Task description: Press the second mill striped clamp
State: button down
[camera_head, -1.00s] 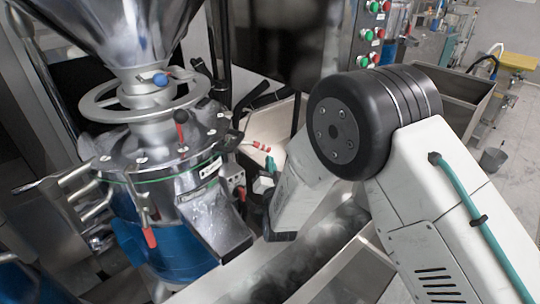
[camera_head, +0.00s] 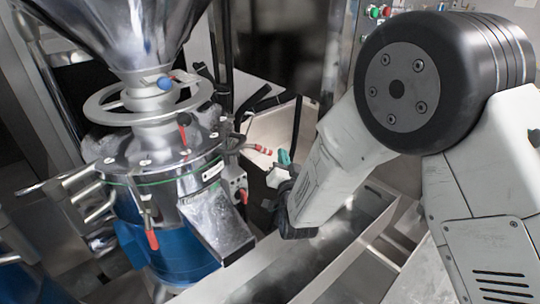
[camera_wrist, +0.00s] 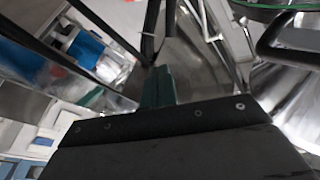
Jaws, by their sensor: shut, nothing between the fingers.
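The clamp with red and white stripes (camera_head: 258,149) sticks out to the right from the side of the steel mill (camera_head: 165,155) with the blue lower body. My gripper (camera_head: 284,157) is just right of the clamp's striped end in the head view, with a small gap in the picture. Its green fingers are shut and empty. They also show in the wrist view (camera_wrist: 158,86), pointing up the picture. I cannot make out the striped clamp clearly in the wrist view. I cannot tell the depth between fingers and clamp.
A handwheel (camera_head: 148,105) and a large hopper (camera_head: 120,30) top the mill. Its metal chute (camera_head: 216,225) slopes down below the clamp. A long steel trough (camera_head: 330,245) runs beneath my arm.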

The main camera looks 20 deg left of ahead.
aim_at(257, 149)
jog(key=shift+s+d+f+g, duration=0.25)
jog(key=shift+s+g, duration=0.15)
jog(key=shift+g, duration=0.15)
jog(key=shift+s+d+f+g, duration=0.2)
jog(key=shift+s+g, duration=0.15)
jog(key=shift+g, duration=0.2)
jog(key=w+a+f, duration=0.3)
jog(key=w+a, duration=0.5)
